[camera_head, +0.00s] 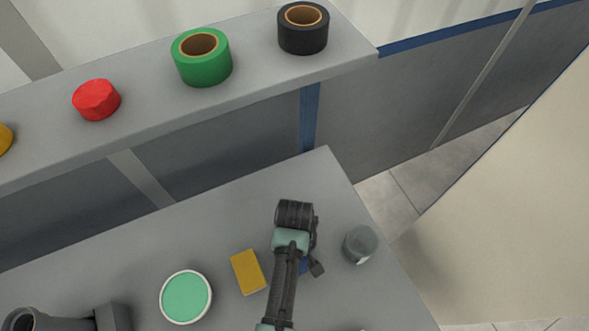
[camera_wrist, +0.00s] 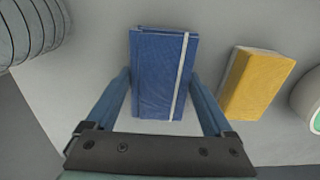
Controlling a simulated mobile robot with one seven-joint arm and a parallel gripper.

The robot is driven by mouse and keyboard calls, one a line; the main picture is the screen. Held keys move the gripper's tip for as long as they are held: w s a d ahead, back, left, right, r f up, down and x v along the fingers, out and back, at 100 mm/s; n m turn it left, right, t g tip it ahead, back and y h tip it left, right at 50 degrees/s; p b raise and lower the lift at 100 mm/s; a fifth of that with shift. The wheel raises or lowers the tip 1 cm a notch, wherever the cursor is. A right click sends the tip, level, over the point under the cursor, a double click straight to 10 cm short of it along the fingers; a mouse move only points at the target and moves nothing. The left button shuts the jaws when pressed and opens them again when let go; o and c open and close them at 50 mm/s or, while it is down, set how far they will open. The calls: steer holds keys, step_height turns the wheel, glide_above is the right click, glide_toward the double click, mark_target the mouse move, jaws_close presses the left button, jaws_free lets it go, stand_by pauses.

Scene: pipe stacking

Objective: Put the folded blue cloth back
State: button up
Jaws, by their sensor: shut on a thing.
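The folded blue cloth (camera_wrist: 157,92) is a flat blue rectangle with a white strip near its right side in the wrist view. My gripper (camera_wrist: 160,76) is shut on it, with one finger against each long side. In the head view only a small blue piece of the cloth (camera_head: 303,266) shows beside my arm, and the rest is hidden under it. I cannot tell whether the cloth touches the table or is held just above it.
On the grey table (camera_head: 330,190), a yellow sponge (camera_head: 248,272) and a green-topped round tub (camera_head: 186,297) are left of my arm. A grey jar (camera_head: 360,245) stands close on the right, near the edge. The shelf behind holds green tape (camera_head: 204,65), black tape (camera_head: 302,38) and a red cap (camera_head: 96,100).

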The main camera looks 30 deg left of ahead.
steer(key=shift+f, duration=0.2)
steer(key=shift+f, duration=0.2)
steer(key=o, duration=0.9)
steer(key=shift+r, duration=0.15)
step_height(320, 180, up, 12)
steer(key=shift+r, duration=0.1)
